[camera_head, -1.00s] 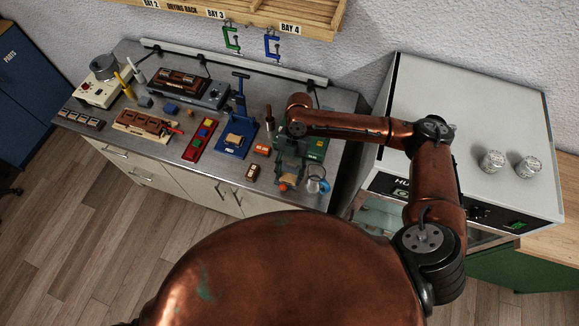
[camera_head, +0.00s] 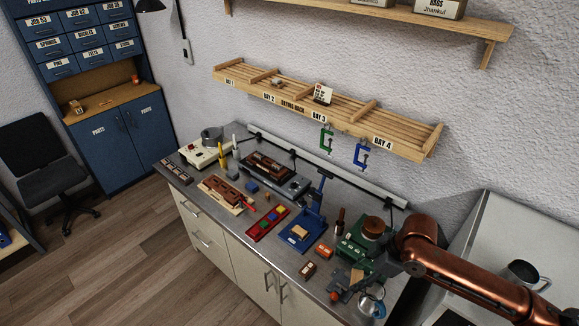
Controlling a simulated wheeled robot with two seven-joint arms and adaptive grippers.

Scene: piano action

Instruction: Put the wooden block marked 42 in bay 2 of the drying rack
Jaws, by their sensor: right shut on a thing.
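My right gripper (camera_head: 356,274) points down at the right end of the workbench, partly hidden by its own wrist and the green machine. It is shut on a small tan piece (camera_head: 357,277) that looks like a wooden block; I cannot read a mark on it. The drying rack (camera_head: 405,151) hangs on the wall above the bench, up and left of the gripper. Its bay 2 label (camera_head: 269,98) is left of the middle. A small greyish piece (camera_head: 277,82) sits on the slats near bay 2. My left gripper is not in view.
A card stand (camera_head: 323,94) stands on the rack at bay 3. Green (camera_head: 326,139) and blue (camera_head: 361,155) clamps hang below its edge. A blue press (camera_head: 302,232), a brown block (camera_head: 308,270) and a glass jug (camera_head: 371,303) crowd the bench.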

